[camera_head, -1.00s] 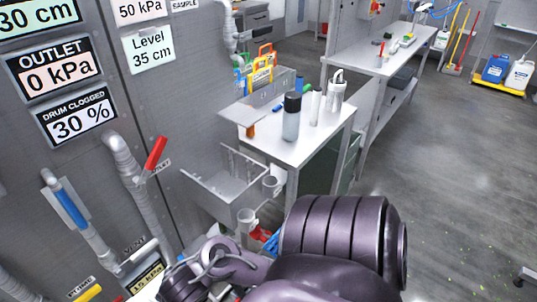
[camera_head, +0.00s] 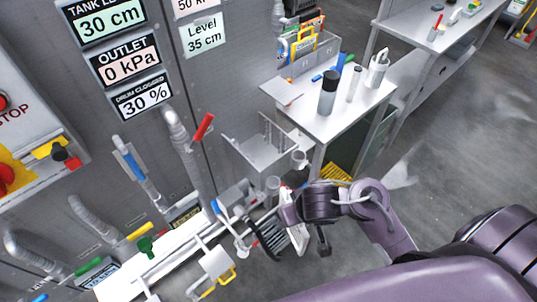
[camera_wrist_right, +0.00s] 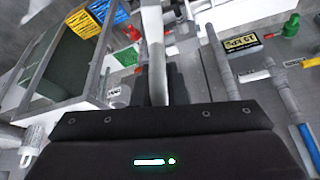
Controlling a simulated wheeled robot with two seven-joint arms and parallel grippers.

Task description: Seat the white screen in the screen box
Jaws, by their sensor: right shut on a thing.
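My right gripper (camera_head: 286,212) reaches in from the right in the head view, low in front of the wall. It is shut on a white slatted panel (camera_head: 299,238), which looks like the white screen and hangs tilted below the fingers. A dark ribbed piece (camera_head: 270,238) is just left of the panel; I cannot tell whether they touch. A grey open-topped box (camera_head: 258,155) on the wall, above and left of the gripper, may be the screen box. In the wrist view the black gripper body (camera_wrist_right: 160,150) fills the bottom and the held thing is hard to make out. My left gripper is out of view.
A white table (camera_head: 345,115) with a dark-capped bottle (camera_head: 328,92) and a bin of coloured-handled things (camera_head: 315,50) stands behind. Pipes and a red-handled valve (camera_head: 203,127) line the wall. A white trough (camera_head: 150,265) runs low at the left. Open floor lies right.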

